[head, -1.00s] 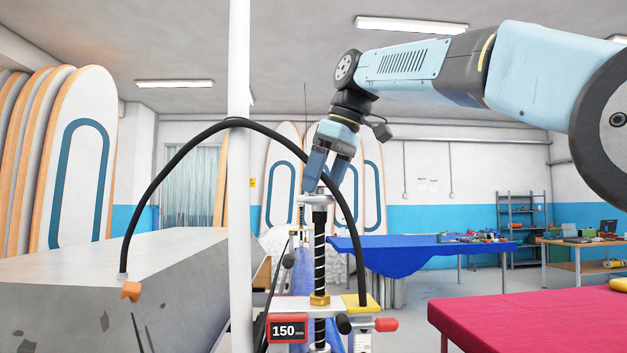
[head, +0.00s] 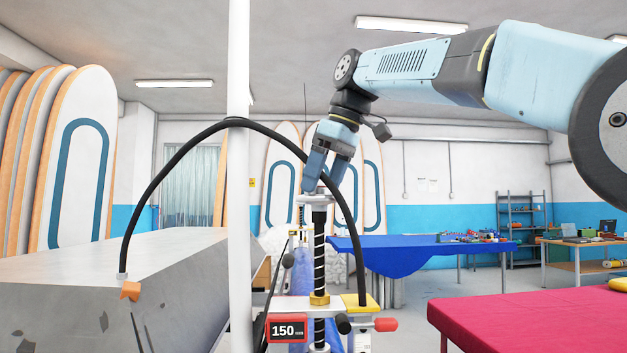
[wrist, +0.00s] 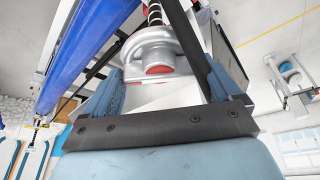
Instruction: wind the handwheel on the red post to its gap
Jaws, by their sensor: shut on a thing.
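The handwheel (head: 318,199) is a pale grey metal wheel on top of an upright black threaded spindle (head: 319,245). My gripper (head: 323,186) comes down on it from above and is shut on it. In the wrist view the handwheel (wrist: 152,55) sits between my two fingers, with a red spot at its centre. The spindle runs through a brass nut (head: 319,299) on a pale bracket. A display (head: 287,330) beside it reads 150 mm. I cannot make out a red post as such.
A black hose (head: 180,155) arches from the grey block (head: 120,275) past the spindle, close to my fingers. A white pole (head: 240,180) stands left of the spindle. A blue-covered table (head: 390,255) is behind, and a red table (head: 560,320) is at right.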

